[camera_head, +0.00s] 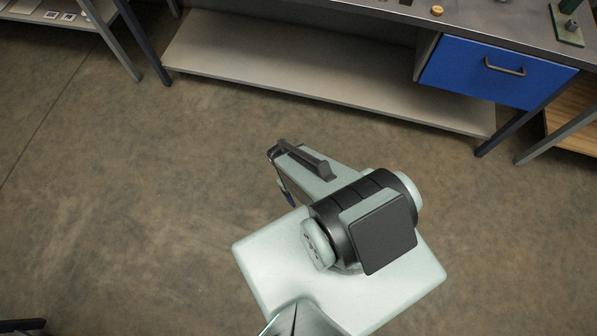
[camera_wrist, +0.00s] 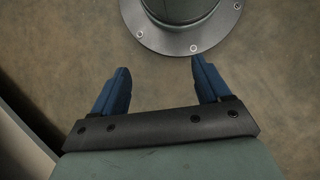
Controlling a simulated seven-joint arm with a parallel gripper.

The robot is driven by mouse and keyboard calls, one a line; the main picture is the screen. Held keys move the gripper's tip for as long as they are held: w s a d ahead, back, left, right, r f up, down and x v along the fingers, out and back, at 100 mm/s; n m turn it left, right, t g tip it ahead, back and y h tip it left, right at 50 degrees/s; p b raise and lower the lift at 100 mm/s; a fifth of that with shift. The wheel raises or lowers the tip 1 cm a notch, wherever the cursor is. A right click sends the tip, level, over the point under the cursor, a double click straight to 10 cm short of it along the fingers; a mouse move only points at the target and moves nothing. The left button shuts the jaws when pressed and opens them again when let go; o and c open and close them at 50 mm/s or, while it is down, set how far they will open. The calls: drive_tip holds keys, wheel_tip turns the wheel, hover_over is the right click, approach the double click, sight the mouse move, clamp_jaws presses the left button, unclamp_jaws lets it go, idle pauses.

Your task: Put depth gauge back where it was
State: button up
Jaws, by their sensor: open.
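I cannot make out a depth gauge in either view. My gripper (camera_wrist: 160,70) is open, with its two blue fingers apart and nothing between them. It points at the bare floor in the wrist view. In the head view my arm is folded low in front of my body, away from the workbench (camera_head: 470,28), and only a bit of a blue finger shows. The bench top is cut off by the upper edge of the picture, so most of what lies on it is hidden.
A blue drawer (camera_head: 498,70) with a dark handle is shut under the bench. A lower shelf (camera_head: 300,75) is empty. A small yellowish round piece (camera_head: 437,10) and a green plate with a post (camera_head: 568,28) stand on top. Open floor (camera_head: 130,190) lies between.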

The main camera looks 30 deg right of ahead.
drive_tip(key=shift+m+g+y, duration=0.5)
drive_tip(key=shift+m+y, duration=0.1)
drive_tip(key=shift+m, duration=0.3)
drive_tip(key=s+a, duration=0.3)
drive_tip(key=s, duration=0.1)
drive_tip(key=shift+f, duration=0.25)
